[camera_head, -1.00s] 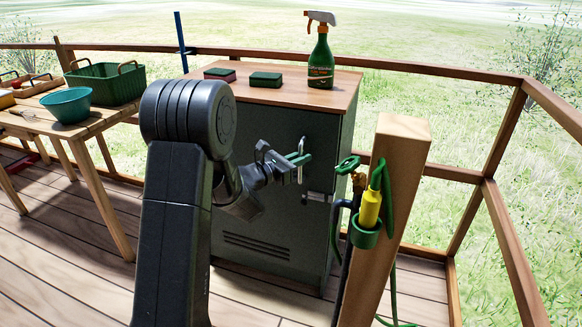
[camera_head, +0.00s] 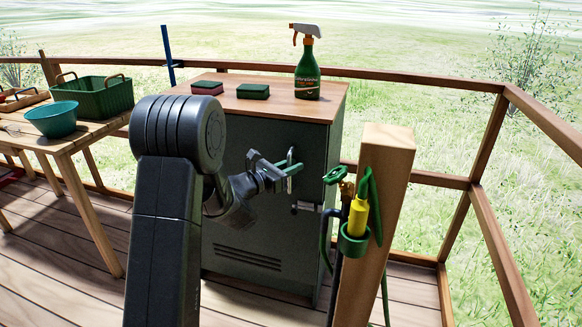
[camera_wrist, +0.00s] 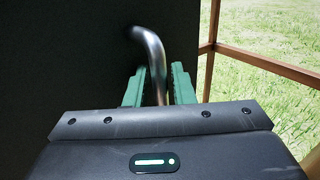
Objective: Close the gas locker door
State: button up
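The gas locker (camera_head: 322,100) is a dark green cabinet with a wooden top. Its door (camera_head: 245,240) has vent slots low down and looks flush or nearly flush with the front; I cannot tell if it is fully shut. A metal bar handle (camera_head: 290,157) is on the door's right half, and a small latch (camera_head: 305,207) sits below it. My gripper (camera_head: 288,169) is at the handle. In the wrist view, the handle (camera_wrist: 150,48) passes between my green fingers (camera_wrist: 158,88), with small gaps beside it. My arm hides the door's left part.
A wooden post (camera_head: 378,215) with a green tap, hose and yellow nozzle stands close on the right. A spray bottle (camera_head: 307,75) and two sponges are on the locker top. A wooden table (camera_head: 85,140) with a green basket and bowl is left. Railings surround the deck.

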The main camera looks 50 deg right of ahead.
jog(key=w+a+p, duration=0.1)
jog(key=w+a, duration=0.1)
jog(key=a, duration=1.1)
jog(key=shift+w+a, duration=0.3)
jog(key=shift+d, duration=0.15)
jog(key=shift+s+d+b, duration=0.15)
jog(key=shift+s+d, duration=0.2)
jog(key=shift+d, duration=1.8)
jog(key=shift+s+d+b, duration=0.2)
jog(key=shift+s+d, duration=0.2)
jog(key=shift+d, duration=1.8)
jog(key=shift+s+d+b, duration=0.15)
jog(key=shift+s+d, duration=0.2)
jog(key=shift+d, duration=1.8)
